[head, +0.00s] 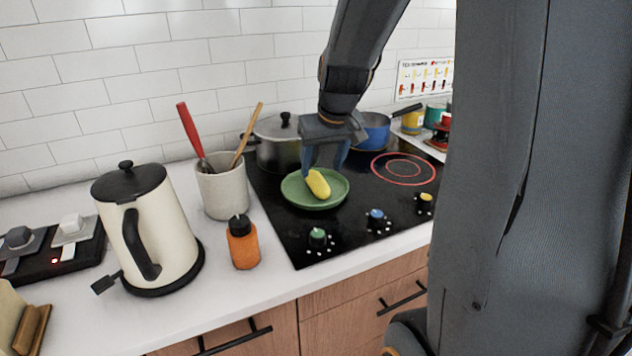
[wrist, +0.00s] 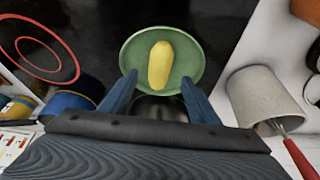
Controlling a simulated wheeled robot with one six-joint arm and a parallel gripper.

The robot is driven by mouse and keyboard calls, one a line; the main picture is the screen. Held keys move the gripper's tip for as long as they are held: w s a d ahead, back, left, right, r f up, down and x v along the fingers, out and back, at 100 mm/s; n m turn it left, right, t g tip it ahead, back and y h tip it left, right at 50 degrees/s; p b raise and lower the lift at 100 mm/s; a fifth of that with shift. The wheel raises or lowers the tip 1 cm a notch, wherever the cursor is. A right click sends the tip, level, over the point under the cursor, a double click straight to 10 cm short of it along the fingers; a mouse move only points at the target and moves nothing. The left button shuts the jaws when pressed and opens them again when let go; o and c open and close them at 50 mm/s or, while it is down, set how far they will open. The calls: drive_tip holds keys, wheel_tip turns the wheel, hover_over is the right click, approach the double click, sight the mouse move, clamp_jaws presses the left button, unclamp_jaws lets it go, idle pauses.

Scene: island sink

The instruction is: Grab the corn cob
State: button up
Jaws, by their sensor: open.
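The yellow corn cob (head: 318,184) lies on a green plate (head: 331,201) on the black cooktop. My gripper (head: 326,165) is over the back part of the plate, just behind and above the cob, pointing down. In the wrist view the cob (wrist: 160,65) lies on the plate (wrist: 133,54), a little beyond the open fingertips (wrist: 159,82) and roughly centred between them. The jaws are apart and nothing is between them. I cannot tell the exact height of the fingertips above the plate.
A lidded pot (head: 277,146) stands behind the plate, and a blue pan (head: 374,133) is behind to the right. A utensil crock (head: 224,191), an orange bottle (head: 243,246) and a cream kettle (head: 150,235) stand on the left. The cooktop right of the plate is clear.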

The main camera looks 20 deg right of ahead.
sight(319, 180)
drive_tip(key=shift+w+a+f, duration=0.2)
drive_tip(key=shift+w+f, duration=0.1)
drive_tip(key=shift+f, duration=0.4)
drive_tip(key=shift+d+p+x, duration=0.2)
drive_tip(key=shift+p+x, duration=0.4)
drive_tip(key=shift+x, duration=1.75)
drive_tip(key=shift+s, duration=0.15)
drive_tip(key=c, duration=1.3)
